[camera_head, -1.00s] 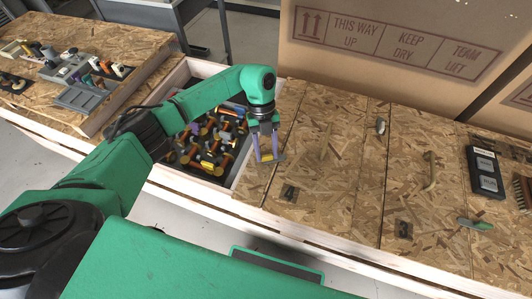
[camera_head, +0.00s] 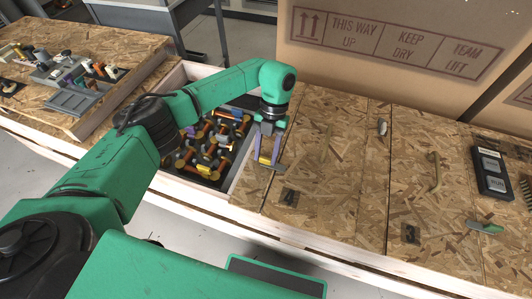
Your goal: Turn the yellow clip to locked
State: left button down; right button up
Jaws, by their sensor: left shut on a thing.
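My left gripper (camera_head: 266,161) reaches in from the left and points down over the right rim of the open bin. Its two purple-grey fingers are closed on a small yellow piece, which looks like the yellow clip (camera_head: 264,160). The clip sits at the edge between the bin and the wooden board. A dark bar lies beside the fingertips. The clip is small and partly covered by the fingers, so its exact angle and any lock mark cannot be read. My right gripper is not in view.
The bin (camera_head: 178,182) holds several orange, yellow and dark parts on a dark base. A cardboard box (camera_head: 400,85) stands behind.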

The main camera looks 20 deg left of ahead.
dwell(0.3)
pick_arm(q)
jog(key=shift+c, duration=1.8)
grip_release()
jog(key=p+v, duration=0.1)
jog(key=v, duration=1.3)
jog(key=shift+r, duration=0.35)
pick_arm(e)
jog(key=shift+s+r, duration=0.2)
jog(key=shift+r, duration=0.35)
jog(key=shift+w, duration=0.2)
